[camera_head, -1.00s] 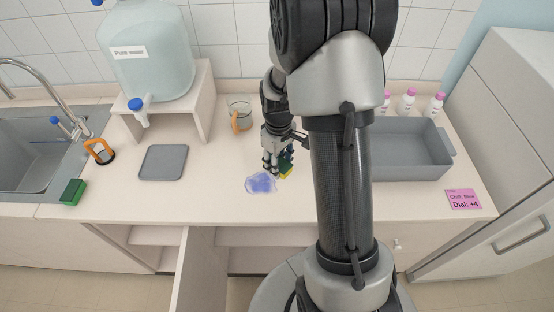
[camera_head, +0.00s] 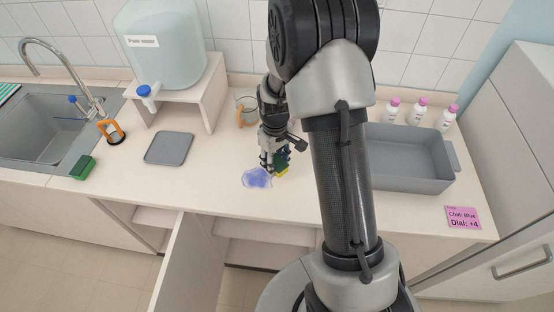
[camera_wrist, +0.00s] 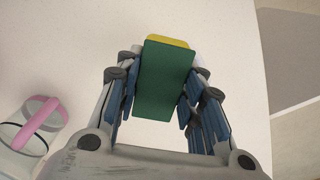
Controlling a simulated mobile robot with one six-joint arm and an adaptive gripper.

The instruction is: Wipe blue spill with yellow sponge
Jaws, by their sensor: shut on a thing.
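The blue spill (camera_head: 257,178) is a flat translucent patch on the pale counter, left of centre in the head view. My gripper (camera_head: 274,164) is at the spill's right edge, pointing down. It is shut on the yellow sponge (camera_head: 284,170), which has a dark green side. In the wrist view the sponge (camera_wrist: 165,80) sits between the fingers, green face toward the camera and a yellow strip at its far end. Whether the sponge touches the counter or the spill is hard to tell. I cannot make out the spill in the wrist view.
A glass beaker with an orange handle (camera_head: 241,112) stands behind the spill. A grey board (camera_head: 169,148) lies to the left, with a green sponge (camera_head: 83,167) near the sink (camera_head: 40,130). A grey tub (camera_head: 410,170) is at right. Counter between board and spill is clear.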

